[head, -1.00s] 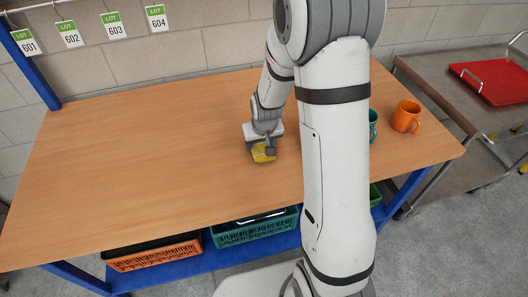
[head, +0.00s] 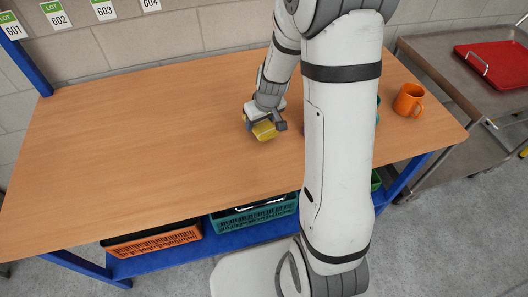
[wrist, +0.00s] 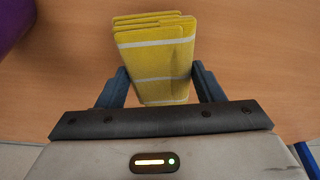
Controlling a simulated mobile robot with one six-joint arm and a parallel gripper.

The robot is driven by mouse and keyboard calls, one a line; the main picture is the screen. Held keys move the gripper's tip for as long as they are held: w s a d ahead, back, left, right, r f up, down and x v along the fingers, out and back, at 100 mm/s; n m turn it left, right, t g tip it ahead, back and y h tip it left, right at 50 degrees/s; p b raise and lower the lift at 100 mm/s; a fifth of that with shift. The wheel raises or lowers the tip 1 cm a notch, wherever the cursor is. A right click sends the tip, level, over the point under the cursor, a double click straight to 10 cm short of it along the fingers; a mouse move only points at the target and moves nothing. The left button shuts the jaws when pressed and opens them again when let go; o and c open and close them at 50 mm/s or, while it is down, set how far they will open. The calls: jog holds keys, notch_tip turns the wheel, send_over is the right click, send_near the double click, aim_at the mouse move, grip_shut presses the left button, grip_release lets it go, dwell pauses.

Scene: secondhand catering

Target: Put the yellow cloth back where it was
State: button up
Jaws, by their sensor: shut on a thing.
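The yellow cloth (head: 265,131) is a folded pad with thin white stripes, as the wrist view (wrist: 155,58) shows. My gripper (head: 264,122) is shut on it near the middle of the wooden table (head: 150,140). In the wrist view, the two dark fingers of my gripper (wrist: 160,84) press on the cloth's left and right sides, and its folded layers stick out beyond the fingertips. I cannot tell how much gap there is between the cloth and the tabletop.
An orange mug (head: 408,100) stands at the table's right; a teal mug (head: 378,108) is mostly hidden by my arm. A purple thing (wrist: 12,22) shows at the wrist view's corner. Crates (head: 150,243) sit on the lower shelf. The table's left is clear.

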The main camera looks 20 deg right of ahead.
aim_at(263, 152)
jog(key=shift+s+d+r+n, duration=0.2)
jog(key=shift+s+r+n, duration=0.1)
jog(key=shift+n, duration=0.3)
jog(key=s+r+n+g+y+b, duration=0.35)
jog(key=s+r+n, duration=0.3)
jog(key=n, duration=0.75)
jog(key=shift+h, duration=0.45)
jog(key=x, duration=0.3)
jog(key=d+x, duration=0.1)
jog(key=x, duration=0.2)
jog(key=d+b+x, duration=0.1)
jog(key=x, duration=0.2)
jog(key=shift+a+f, duration=0.1)
jog(key=shift+f, duration=0.35)
jog(key=shift+f, duration=0.1)
jog(key=o, duration=0.9)
jog(key=shift+o, duration=0.2)
